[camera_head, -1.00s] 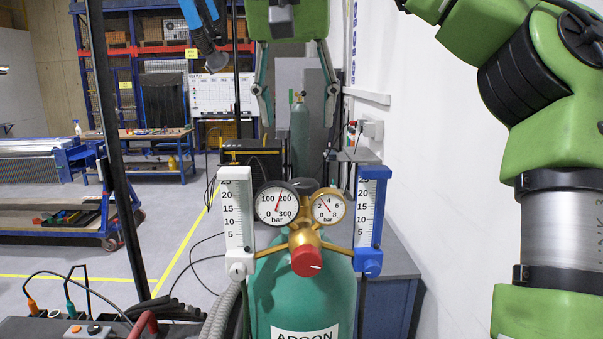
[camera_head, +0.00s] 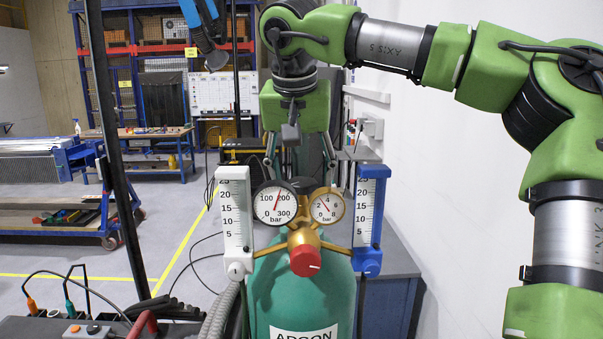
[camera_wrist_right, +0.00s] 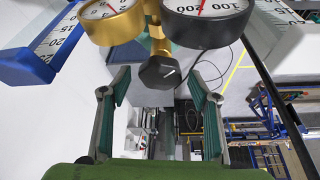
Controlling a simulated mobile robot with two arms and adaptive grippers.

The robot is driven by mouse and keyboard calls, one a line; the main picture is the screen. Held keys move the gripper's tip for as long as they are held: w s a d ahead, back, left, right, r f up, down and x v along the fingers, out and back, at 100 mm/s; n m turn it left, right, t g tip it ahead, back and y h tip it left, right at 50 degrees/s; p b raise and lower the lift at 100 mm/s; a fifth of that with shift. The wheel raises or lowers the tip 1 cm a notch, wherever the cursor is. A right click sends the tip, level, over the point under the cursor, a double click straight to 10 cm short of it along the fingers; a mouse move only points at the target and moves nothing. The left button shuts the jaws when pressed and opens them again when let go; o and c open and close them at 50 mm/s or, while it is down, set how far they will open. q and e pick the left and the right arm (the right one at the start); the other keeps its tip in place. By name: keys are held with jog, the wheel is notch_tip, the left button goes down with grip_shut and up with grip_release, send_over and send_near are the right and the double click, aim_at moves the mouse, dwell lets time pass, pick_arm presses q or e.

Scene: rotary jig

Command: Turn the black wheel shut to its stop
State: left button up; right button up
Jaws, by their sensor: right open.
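The black wheel (camera_head: 304,185) sits at the back of the brass regulator, between the two gauges and mostly hidden by them in the head view. In the wrist view the open right gripper (camera_wrist_right: 157,80) has one finger on each side of the wheel, with a gap on both sides. I see no contact. My left gripper is not in view.
The regulator has a high-pressure gauge (camera_head: 275,204), a smaller gauge (camera_head: 327,205) and a red knob (camera_head: 305,260). A white flow tube (camera_head: 235,220) and a blue flow tube (camera_head: 369,220) flank it. The green argon cylinder (camera_head: 300,295) stands below. A white wall (camera_head: 450,200) bounds the right.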

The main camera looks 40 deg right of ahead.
jog(key=shift+a, duration=0.1)
jog(key=c, duration=1.1)
jog(key=shift+m, duration=0.4)
jog(key=m+g, duration=0.1)
jog(key=m, duration=0.1)
jog(key=m+g, duration=0.1)
jog(key=m, duration=0.1)
jog(key=shift+w+m+h, duration=0.2)
jog(key=shift+m+h, duration=0.2)
jog(key=m+g, duration=0.1)
jog(key=m, duration=0.1)
jog(key=m+g, duration=0.1)
jog(key=m, duration=0.1)
jog(key=shift+w+f+m, duration=0.1)
jog(key=shift+w+m, duration=0.05)
jog(key=shift+m, duration=0.55)
